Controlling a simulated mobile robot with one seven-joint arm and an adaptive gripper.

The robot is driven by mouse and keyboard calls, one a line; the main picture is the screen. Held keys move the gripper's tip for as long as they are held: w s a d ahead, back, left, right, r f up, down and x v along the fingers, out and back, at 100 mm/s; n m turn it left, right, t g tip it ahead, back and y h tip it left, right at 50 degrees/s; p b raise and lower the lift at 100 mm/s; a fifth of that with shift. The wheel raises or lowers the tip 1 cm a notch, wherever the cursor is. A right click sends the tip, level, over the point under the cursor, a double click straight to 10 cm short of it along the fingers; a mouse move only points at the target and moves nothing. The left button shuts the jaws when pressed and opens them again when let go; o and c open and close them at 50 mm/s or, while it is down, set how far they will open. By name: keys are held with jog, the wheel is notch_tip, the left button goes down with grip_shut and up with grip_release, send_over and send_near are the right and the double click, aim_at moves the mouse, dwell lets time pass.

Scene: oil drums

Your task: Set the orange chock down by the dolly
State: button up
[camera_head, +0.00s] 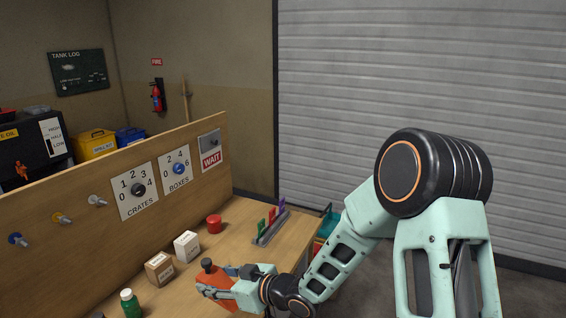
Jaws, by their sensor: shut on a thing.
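The orange chock (213,276), a block with a dark knob on top, is in my gripper (218,285) above the wooden bench top. My gripper is shut on the chock, and its fingers cover part of the orange sides. I cannot tell whether the underside of the chock touches the bench. I do not see a dolly in this view.
On the bench (242,213) are a cardboard box (160,270), a white box (187,246), a red can (214,224), a green bottle (131,303) and a grey rack (270,228) with coloured tabs. An upright panel (80,215) with dials stands behind them.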

jog(key=w+d+r+m+t+h+p, duration=0.1)
jog(key=w+d+r+m+t+h, duration=0.1)
jog(key=d+r, duration=0.4)
jog(key=w+d+r+m+t+h+p, duration=0.2)
jog(key=w+d+r+m+h, duration=0.2)
jog(key=d, duration=1.2)
jog(key=w+d+r+m+t+h+p, duration=0.1)
jog(key=w+d+r+m+t+h, duration=0.2)
jog(key=d, duration=0.8)
notch_tip(320, 180, up, 5)
jog(key=m+h, duration=0.2)
jog(key=m, duration=0.1)
jog(key=shift+w+h, duration=0.4)
jog(key=shift+f, duration=0.15)
jog(key=shift+a, duration=0.1)
